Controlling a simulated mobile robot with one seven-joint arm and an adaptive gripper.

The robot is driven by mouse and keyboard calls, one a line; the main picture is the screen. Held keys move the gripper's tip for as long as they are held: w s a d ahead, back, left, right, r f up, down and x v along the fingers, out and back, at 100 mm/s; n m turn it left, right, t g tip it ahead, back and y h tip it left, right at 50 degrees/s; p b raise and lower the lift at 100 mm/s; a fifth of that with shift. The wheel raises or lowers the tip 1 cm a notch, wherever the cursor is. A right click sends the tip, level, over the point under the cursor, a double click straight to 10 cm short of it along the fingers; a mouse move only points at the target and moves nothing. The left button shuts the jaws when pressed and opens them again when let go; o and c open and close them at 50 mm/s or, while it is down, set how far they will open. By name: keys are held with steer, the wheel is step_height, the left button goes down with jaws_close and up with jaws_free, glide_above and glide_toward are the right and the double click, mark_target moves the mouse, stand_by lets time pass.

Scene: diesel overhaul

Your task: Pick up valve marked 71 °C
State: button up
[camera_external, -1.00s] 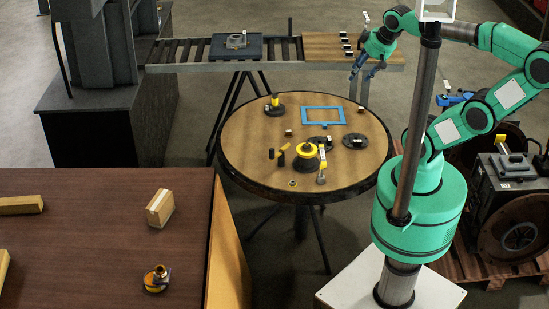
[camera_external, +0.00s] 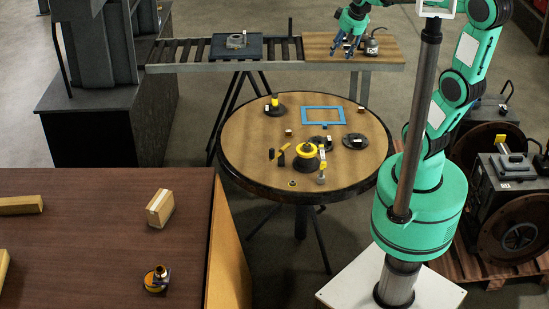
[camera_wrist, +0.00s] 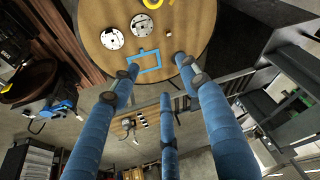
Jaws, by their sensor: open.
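No marking of 71 °C is readable in either view, so I cannot tell which thing is the valve. My gripper (camera_external: 347,50) is open with its blue fingers spread and empty. It hangs over the wooden board (camera_external: 316,46) at the right end of the roller conveyor. A small grey-brown metal object (camera_external: 372,46) stands on the board just right of the fingers. In the wrist view, the three fingers (camera_wrist: 160,80) point towards the round table, and a black-and-white strip (camera_wrist: 140,122) lies between the left and middle fingers.
The round table (camera_external: 240,160) holds a blue frame (camera_external: 323,108), black discs (camera_external: 355,141) and a yellow-and-black part (camera_external: 306,158). A dark tray (camera_external: 225,53) with a grey part lies on the conveyor. The brown table (camera_external: 100,220) is front left, bearing a small box (camera_external: 160,208).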

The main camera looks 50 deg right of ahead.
steer(key=w+d+f+m+g+p, duration=0.1)
steer(key=w+d+f, duration=0.45)
steer(key=d, duration=0.25)
steer(key=w+d+f+m, duration=0.2)
steer(key=w+d+f, duration=0.35)
steer(key=d, duration=0.25)
steer(key=w+d+f+m+g+p, duration=0.1)
steer(key=w+d+f, duration=0.4)
steer(key=w+d, duration=0.25)
steer(key=s+d+f+m, duration=0.1)
steer(key=d+f, duration=0.9)
steer(key=f, duration=0.3)
steer(key=d+f+m+g+p, duration=0.1)
steer(key=d+f+m, duration=0.1)
steer(key=d+f, duration=0.9)
step_height(320, 180, down, 2)
steer(key=shift+s+d+f+m+p, duration=0.1)
steer(key=shift+s+d+m+p, duration=0.05)
steer(key=shift+s+m+p, duration=0.2)
steer(key=shift+f, duration=0.1)
glide_above(355, 113)
steer(key=f, duration=0.6)
steer(key=shift+s+a+f, duration=0.25)
steer(key=shift+f, duration=0.1)
steer(key=shift+w+d+f+b, duration=0.15)
steer(key=shift+f+b, duration=0.15)
steer(key=shift+f, duration=0.5)
